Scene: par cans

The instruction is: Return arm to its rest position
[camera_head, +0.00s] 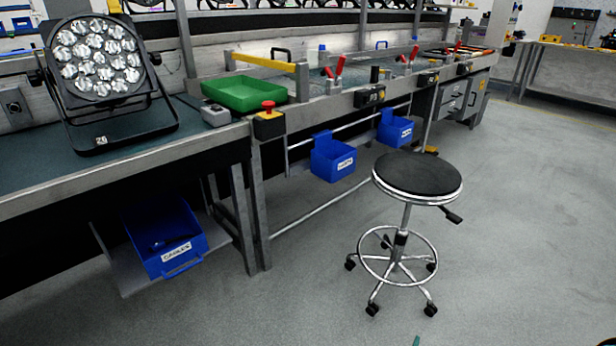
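My gripper does not show in the head view, and I cannot see my arm clearly. A par can (98,62) with many round lenses stands tilted on its black bracket at the left of the workbench (190,142). Nothing is seen touching it. A green tray (245,93) sits on the bench to its right.
A black round stool (416,178) on casters stands in front of the bench. Blue bins hang under the bench front (333,158) and rest on a low shelf (165,238). A red button box (268,122) is on the bench edge. The grey floor (530,230) at right is mostly clear.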

